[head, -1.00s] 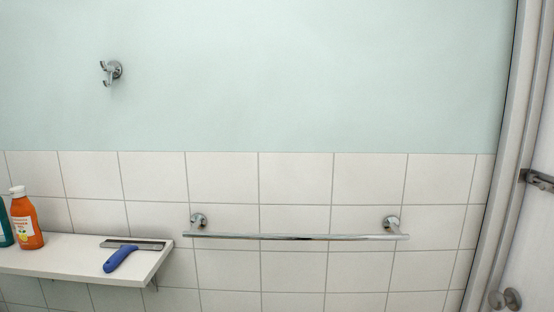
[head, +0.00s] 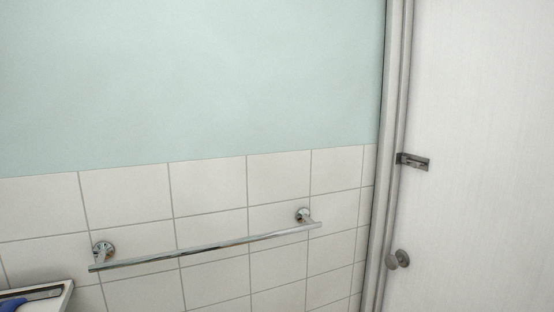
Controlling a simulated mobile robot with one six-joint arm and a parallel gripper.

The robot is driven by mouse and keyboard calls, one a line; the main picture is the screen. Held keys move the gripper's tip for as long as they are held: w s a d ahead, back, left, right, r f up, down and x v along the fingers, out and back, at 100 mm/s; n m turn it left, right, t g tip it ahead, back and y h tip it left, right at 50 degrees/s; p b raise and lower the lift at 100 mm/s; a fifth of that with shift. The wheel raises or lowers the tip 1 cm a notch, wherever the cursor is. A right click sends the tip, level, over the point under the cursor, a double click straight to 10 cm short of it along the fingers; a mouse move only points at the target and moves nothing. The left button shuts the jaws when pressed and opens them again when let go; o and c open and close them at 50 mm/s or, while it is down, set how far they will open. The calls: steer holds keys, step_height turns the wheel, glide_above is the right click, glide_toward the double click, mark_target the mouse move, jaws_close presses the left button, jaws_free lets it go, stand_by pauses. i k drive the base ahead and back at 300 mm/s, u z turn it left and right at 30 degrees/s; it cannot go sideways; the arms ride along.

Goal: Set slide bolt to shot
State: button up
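The slide bolt (head: 413,161) is a small dark metal fitting on the white door (head: 480,120), close to the door's left edge by the grey frame. It is too small in the head view to tell for sure whether its bar is across the gap. A round knob (head: 399,259) sits below it on the same door edge. My gripper is not in view.
A chrome towel rail (head: 205,248) juts from the tiled wall (head: 210,200) left of the door frame (head: 391,150). No obstacle shows directly before the bolt.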

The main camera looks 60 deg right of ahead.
mark_target(414, 164)
steer(key=z, duration=2.9)
steer(key=i, duration=0.85)
steer(key=z, duration=1.15)
